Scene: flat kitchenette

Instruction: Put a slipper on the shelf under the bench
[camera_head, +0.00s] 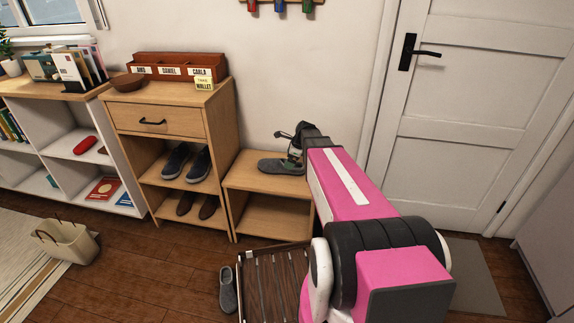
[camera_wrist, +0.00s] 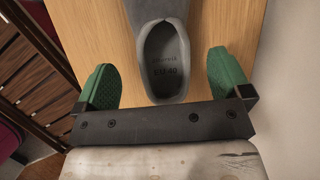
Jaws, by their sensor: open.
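A grey slipper (camera_head: 271,166) lies on the top of the low wooden bench (camera_head: 243,180). In the wrist view the slipper (camera_wrist: 164,50) shows its open heel end towards me. My gripper (camera_head: 293,154) is at the slipper, over the bench top. In the wrist view my gripper (camera_wrist: 164,82) is open, with one green fingertip on each side of the slipper's heel and a gap on both sides. The shelf under the bench (camera_head: 268,219) looks empty in its visible part; my arm hides its right end. A second grey slipper (camera_head: 228,291) lies on the floor.
A slatted wooden rack (camera_head: 272,283) stands in front of the bench, beside the floor slipper. A wooden cabinet (camera_head: 158,122) with shoes on its shelves adjoins the bench at left. A wall is close at right in the wrist view. A beige basket (camera_head: 66,240) stands at left.

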